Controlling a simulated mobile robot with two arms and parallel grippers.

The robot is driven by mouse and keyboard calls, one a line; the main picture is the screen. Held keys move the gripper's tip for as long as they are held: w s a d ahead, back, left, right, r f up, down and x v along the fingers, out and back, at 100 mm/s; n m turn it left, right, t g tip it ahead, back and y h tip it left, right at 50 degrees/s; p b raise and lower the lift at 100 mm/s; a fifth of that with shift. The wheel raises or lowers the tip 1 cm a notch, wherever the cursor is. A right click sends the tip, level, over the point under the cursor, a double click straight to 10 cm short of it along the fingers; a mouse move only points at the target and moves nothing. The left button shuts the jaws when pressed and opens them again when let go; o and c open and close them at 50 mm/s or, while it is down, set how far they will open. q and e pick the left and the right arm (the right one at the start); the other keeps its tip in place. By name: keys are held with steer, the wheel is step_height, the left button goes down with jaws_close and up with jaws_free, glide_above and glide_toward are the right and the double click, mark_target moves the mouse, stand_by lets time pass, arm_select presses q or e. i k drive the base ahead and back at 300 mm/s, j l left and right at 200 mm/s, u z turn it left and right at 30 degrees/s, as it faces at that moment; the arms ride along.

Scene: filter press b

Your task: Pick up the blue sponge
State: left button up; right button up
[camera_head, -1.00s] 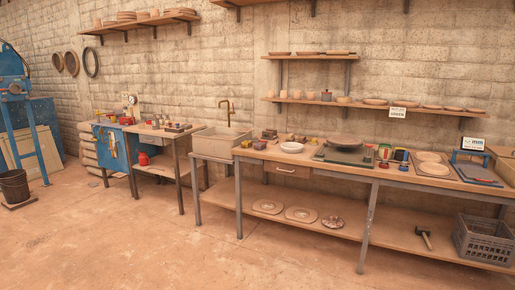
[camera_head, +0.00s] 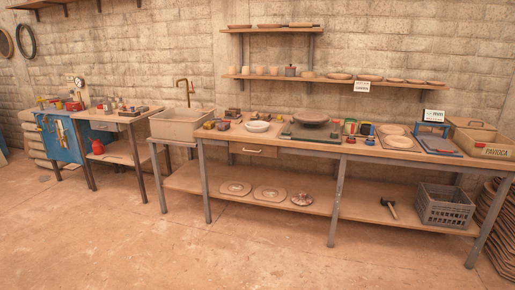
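I cannot clearly make out a blue sponge. Several small coloured items stand on the long workbench (camera_head: 270,143), too small to tell apart. Among them is a small blue item (camera_head: 370,142) near the front edge, right of the turntable; I cannot tell what it is. A cluster of small yellow and dark blocks (camera_head: 216,125) lies at the bench's left end, beside the sink. Neither of my grippers is in view.
A sink (camera_head: 180,125) stands left of the long bench, with a blue-sided workbench (camera_head: 60,140) further left. A grey crate (camera_head: 444,206) and a hammer (camera_head: 390,208) lie on the lower shelf. A wooden box (camera_head: 480,138) sits at the right end. The floor in front is clear.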

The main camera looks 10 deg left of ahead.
mark_target(223, 127)
steer(key=i+j+u, duration=0.3)
steer(key=i, duration=0.35)
steer(key=i+j+u, duration=0.3)
steer(key=i, duration=0.35)
steer(key=i+u, duration=0.3)
steer(key=i, duration=0.4)
